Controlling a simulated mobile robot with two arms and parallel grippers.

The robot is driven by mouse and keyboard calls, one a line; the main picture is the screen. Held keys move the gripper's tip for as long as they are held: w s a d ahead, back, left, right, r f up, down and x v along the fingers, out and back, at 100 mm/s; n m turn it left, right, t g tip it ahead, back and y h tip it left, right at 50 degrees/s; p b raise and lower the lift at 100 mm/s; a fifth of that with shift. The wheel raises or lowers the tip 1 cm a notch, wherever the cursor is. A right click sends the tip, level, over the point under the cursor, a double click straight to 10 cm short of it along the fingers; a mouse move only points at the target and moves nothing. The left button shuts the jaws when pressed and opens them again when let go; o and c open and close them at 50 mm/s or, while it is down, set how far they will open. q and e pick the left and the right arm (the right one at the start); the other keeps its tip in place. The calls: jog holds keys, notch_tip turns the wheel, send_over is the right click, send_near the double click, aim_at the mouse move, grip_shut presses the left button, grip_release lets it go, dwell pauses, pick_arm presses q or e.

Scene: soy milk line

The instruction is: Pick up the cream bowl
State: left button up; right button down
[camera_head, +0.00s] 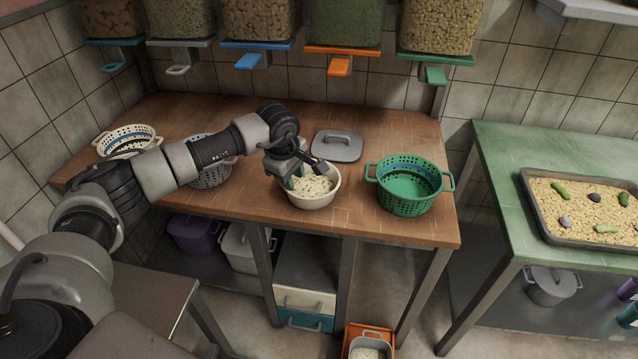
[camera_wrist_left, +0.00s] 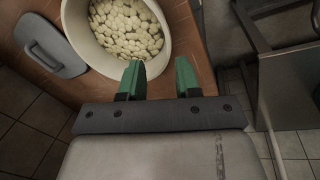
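The cream bowl (camera_head: 314,202), filled with pale chunks, stands upright on the brown tiled table near its front edge. My left gripper (camera_head: 304,174) is over the bowl in the head view. In the left wrist view, its two green fingers (camera_wrist_left: 159,68) are spread apart with nothing clearly clamped between them. The left-hand finger overlaps the near rim of the bowl (camera_wrist_left: 164,62), and the other is outside the bowl to the right. I cannot tell whether either finger touches it. My right gripper is not in view.
A green colander (camera_head: 408,200) stands right of the bowl, and a grey lid (camera_head: 338,147) lies behind it. A grey colander (camera_head: 212,176) and a cream colander (camera_head: 150,130) stand to the left. Filled dispensers hang above. A green table (camera_head: 500,170) with a tray is at right.

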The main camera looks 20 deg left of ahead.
aim_at(296, 196)
pick_arm(q)
notch_tip(296, 196, down, 2)
jog(key=shift+w+d+f, duration=0.15)
jog(key=shift+f, duration=0.05)
jog(key=shift+w+f+p, duration=0.15)
jog(key=shift+f+p, duration=0.05)
jog(key=shift+f, duration=0.8)
jog(key=shift+w+f+p, duration=0.2)
jog(key=shift+f+p, duration=0.05)
jog(key=shift+f, duration=0.75)
jog(key=shift+w+f+p, duration=0.15)
jog(key=shift+f+p, duration=0.05)
jog(key=shift+f, duration=0.8)
grip_shut()
